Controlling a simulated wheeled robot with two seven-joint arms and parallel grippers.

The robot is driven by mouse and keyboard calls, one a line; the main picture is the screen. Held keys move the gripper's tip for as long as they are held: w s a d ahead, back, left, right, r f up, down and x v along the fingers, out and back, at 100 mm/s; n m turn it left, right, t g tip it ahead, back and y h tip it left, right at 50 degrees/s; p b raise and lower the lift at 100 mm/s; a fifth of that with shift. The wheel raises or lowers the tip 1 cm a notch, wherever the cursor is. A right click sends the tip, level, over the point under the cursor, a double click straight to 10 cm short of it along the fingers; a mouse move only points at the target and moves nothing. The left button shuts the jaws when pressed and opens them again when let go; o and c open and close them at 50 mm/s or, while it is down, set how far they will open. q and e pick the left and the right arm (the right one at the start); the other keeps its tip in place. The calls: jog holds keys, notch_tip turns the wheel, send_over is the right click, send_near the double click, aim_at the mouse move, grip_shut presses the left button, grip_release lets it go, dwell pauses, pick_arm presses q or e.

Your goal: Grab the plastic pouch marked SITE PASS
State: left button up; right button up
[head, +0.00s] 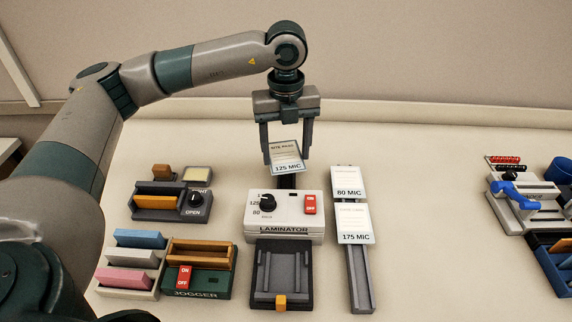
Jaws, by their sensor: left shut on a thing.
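The clear pouch marked SITE PASS (285,157), with a 125 MIC label along its lower edge, is in my left gripper (286,146). The gripper points down from above, its two fingers at the pouch's left and right sides, shut on it. The pouch shows just behind the white laminator (284,232), above a dark part at its back. I cannot tell whether the pouch touches that part. My right gripper is not in view.
Pouches labelled 80 MIC (348,181) and 175 MIC (354,224) lie on a grey rack (360,287) to the right. A jogger (205,292) and a device marked OPEN (146,213) stand left. A blue-handled device (530,208) is far right. The table between is clear.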

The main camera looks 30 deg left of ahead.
pick_arm(q)
jog(key=shift+r, duration=0.65)
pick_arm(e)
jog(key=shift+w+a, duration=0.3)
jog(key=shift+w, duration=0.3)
